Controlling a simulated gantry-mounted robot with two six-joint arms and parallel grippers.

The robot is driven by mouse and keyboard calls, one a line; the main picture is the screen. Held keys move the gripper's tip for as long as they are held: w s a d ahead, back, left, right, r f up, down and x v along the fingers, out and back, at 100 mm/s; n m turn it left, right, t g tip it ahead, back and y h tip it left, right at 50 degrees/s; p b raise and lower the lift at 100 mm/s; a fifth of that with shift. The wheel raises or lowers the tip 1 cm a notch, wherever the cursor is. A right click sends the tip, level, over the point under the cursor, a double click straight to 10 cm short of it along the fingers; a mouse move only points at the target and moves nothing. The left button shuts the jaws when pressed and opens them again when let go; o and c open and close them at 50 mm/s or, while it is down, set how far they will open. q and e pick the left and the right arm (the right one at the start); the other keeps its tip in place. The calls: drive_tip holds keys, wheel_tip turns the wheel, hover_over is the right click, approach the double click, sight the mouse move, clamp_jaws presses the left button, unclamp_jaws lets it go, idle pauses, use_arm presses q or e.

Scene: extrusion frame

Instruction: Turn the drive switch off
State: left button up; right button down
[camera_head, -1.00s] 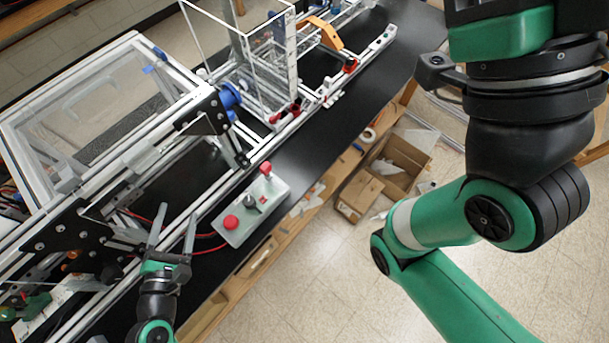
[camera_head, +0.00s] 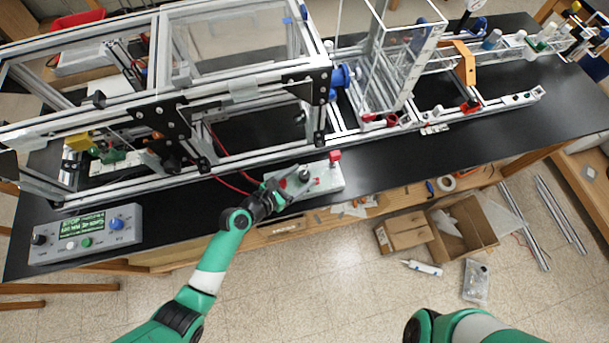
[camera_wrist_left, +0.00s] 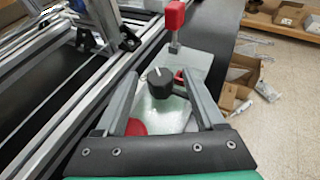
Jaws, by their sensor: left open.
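The grey control box (camera_head: 327,179) lies near the front edge of the black table. It carries a black rotary knob (camera_head: 304,173) with a white pointer line, a red round button and a red raised part (camera_head: 335,155). The knob appears to be the drive switch. My left gripper (camera_head: 297,182) is open over the box. In the left wrist view the knob (camera_wrist_left: 159,83) sits between its two spread fingertips (camera_wrist_left: 159,74), with no clear contact. The red button (camera_wrist_left: 137,127) is partly hidden by the left finger. My right gripper is out of view.
An aluminium extrusion frame (camera_head: 250,70) stands behind the box. Red cables (camera_head: 232,185) run from it towards the box. A display panel with knobs (camera_head: 85,234) lies at the left front. Bare black table (camera_head: 420,165) is to the right. Cardboard boxes (camera_head: 465,228) are below.

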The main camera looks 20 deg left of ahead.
use_arm(q)
drive_tip(key=shift+x, duration=1)
